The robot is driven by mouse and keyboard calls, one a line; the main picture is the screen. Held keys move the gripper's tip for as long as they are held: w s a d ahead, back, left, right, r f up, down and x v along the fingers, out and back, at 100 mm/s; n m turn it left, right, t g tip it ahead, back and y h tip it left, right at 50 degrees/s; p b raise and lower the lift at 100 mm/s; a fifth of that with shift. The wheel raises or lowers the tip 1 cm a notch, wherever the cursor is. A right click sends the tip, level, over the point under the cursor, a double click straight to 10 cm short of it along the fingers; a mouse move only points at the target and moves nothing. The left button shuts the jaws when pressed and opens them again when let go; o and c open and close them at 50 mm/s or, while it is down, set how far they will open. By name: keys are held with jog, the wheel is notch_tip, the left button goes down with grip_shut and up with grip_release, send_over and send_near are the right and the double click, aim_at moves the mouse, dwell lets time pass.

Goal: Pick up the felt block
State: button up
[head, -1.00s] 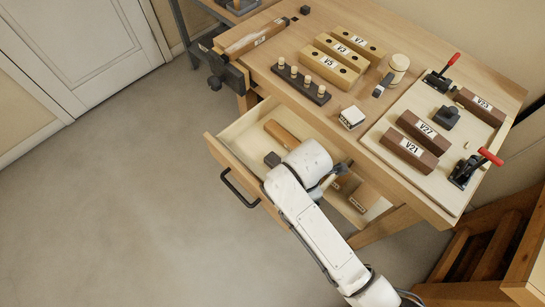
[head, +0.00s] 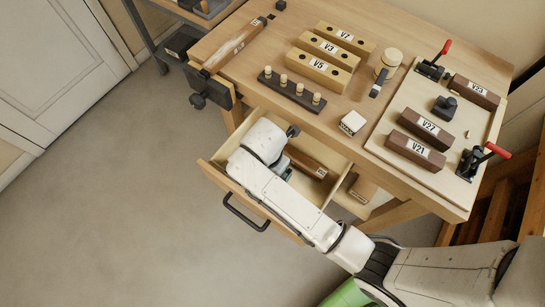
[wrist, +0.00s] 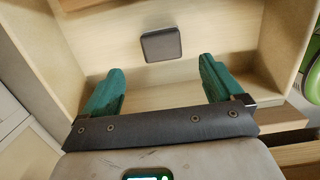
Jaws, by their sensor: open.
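A dark grey square block (wrist: 161,44), which looks like the felt block, lies on the pale drawer floor in the wrist view. My gripper (wrist: 160,67) is open, with its two teal fingers spread wide and nothing between them. The block is ahead of the fingertips, between their lines and apart from both.
A labelled wooden piece (head: 312,164) lies in the drawer right of my wrist, and another (head: 362,188) is farther right. The drawer walls are close around my gripper. The bench top (head: 395,40) above holds several labelled blocks, a dark peg rack (head: 292,91) and a pale tray (head: 385,155).

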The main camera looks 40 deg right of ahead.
jog(key=f, duration=0.3)
jog(key=shift+w+d, duration=0.1)
jog(key=shift+d, duration=0.1)
jog(key=shift+d+f, duration=0.25)
jog(key=shift+f, duration=1.05)
jog(key=shift+d+f, duration=0.2)
jog(key=shift+f, duration=1.1)
jog(key=c, duration=1.1)
